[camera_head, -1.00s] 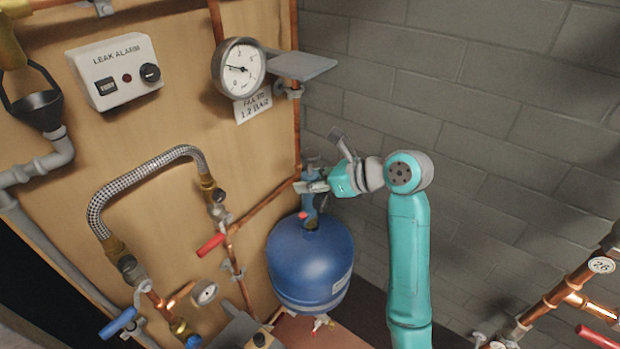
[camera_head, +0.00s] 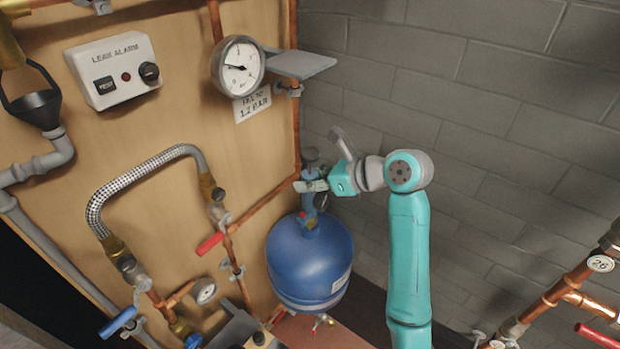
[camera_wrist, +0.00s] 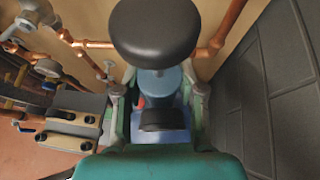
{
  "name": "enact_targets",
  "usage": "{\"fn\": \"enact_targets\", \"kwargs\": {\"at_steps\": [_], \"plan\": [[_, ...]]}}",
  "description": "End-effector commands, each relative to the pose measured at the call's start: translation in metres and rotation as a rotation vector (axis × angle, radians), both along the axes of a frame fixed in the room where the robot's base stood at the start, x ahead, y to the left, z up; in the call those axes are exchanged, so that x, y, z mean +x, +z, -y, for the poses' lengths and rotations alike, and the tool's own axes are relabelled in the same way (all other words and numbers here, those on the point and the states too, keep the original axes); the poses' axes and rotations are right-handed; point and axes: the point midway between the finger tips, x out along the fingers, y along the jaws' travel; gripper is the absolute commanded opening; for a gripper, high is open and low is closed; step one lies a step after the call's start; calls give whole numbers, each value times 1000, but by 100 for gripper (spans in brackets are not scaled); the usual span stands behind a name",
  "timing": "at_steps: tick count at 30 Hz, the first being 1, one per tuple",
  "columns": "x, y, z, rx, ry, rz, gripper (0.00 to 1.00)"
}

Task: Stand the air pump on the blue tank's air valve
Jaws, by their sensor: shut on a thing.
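The blue tank (camera_head: 309,262) stands upright against the wooden panel, below my gripper. The air pump (camera_head: 310,198) is a small blue body with a dark grey knob on top, upright over the top of the tank. My gripper (camera_head: 312,186) is shut on the pump's body from the right. In the wrist view the pump's dark round knob (camera_wrist: 154,30) fills the top middle, and the blue pump body (camera_wrist: 158,82) shows between the fingers of my gripper (camera_wrist: 158,98). The air valve is hidden under the pump, so I cannot tell whether they touch.
A grey shelf (camera_head: 302,65) juts out above the pump, beside a pressure gauge (camera_head: 238,66). A copper pipe with a red handle (camera_head: 210,243) runs left of the tank. The grey block wall (camera_head: 480,130) is close behind my arm.

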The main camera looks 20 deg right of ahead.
Motion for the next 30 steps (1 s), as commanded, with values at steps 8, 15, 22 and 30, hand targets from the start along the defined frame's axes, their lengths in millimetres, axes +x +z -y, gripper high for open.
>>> {"fn": "enact_targets", "kwargs": {"at_steps": [8,15,22,30], "plan": [[0,0,0,0,0,2,0],[0,-1,0,0,0,2,0],[0,-4,0,1,0,2,0],[0,-9,0,0,0,1,0]]}}
